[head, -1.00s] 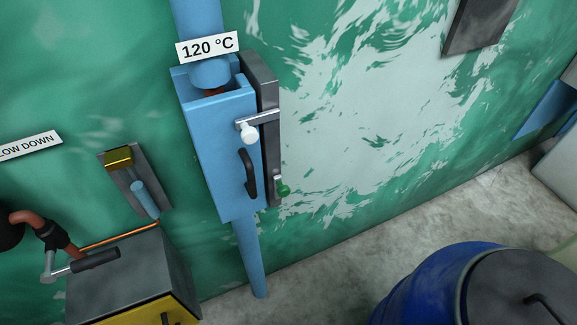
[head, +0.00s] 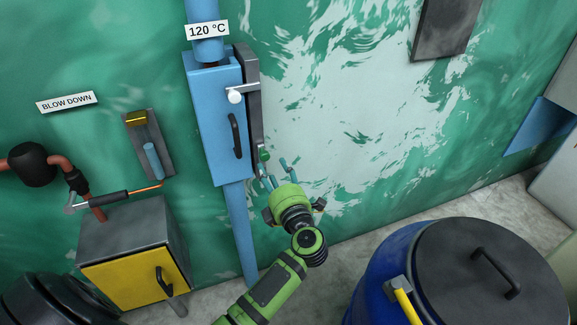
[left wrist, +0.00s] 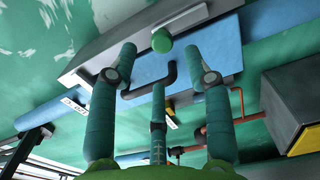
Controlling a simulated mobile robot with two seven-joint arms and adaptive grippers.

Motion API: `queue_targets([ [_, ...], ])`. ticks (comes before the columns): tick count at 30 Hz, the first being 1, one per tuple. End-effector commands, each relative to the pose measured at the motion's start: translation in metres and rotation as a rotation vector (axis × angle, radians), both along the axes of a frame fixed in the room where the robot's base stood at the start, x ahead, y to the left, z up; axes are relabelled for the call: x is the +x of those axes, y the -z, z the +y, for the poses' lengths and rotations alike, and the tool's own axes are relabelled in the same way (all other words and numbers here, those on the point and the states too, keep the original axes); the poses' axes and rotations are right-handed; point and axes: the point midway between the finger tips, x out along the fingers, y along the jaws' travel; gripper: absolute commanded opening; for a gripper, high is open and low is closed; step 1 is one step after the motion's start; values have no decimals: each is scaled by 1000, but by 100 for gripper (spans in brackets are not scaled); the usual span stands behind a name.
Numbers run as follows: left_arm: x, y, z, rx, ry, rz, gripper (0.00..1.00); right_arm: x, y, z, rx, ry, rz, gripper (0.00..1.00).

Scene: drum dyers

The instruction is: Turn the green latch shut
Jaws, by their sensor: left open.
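The green latch (head: 264,155) is a green knob on a short pale metal lever. It sits low on the grey strip at the right edge of the blue box (head: 218,115). In the left wrist view the green knob (left wrist: 162,41) shows above and between two spread fingers. My left gripper (head: 275,173) is open and empty, just below and right of the knob in the head view. Its fingers point up toward the box. Whether any finger touches the knob I cannot tell. My right gripper is not in view.
A second latch with a white knob (head: 234,96) sits higher on the box, above its black handle (head: 236,136). A grey box with a yellow door (head: 133,280) stands lower left. A blue drum (head: 385,265) stands lower right.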

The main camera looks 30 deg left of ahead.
Motion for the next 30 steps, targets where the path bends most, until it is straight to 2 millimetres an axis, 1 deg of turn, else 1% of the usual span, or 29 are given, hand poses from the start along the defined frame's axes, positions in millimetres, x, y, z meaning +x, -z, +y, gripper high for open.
queue_targets([
  [1, 3, -2, 5, 0, -4, -1, 50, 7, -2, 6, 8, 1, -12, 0],
  [3, 9, -2, 12, 1, -4, 0, 50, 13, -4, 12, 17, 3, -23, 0],
  [6, 20, -2, 25, 3, -4, 0, 50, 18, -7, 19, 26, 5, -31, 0],
  [12, 37, -1, 45, 3, -2, 1, 50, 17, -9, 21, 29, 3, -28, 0],
  [17, 43, 0, 52, 1, -1, 2, 50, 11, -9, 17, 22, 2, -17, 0],
  [24, 44, 0, 52, 1, -1, 1, 50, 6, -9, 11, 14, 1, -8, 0],
  [25, 44, 0, 52, 1, -1, 1, 42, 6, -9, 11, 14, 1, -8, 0],
  [26, 44, 0, 52, 1, -1, 1, 30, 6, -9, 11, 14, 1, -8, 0],
  [27, 44, 0, 52, 1, -1, 1, 14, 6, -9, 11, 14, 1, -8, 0],
  [28, 44, 0, 52, 1, -1, 1, 2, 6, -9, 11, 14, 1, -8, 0],
  [30, 44, 0, 52, 1, -1, 1, 0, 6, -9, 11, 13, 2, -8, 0],
])
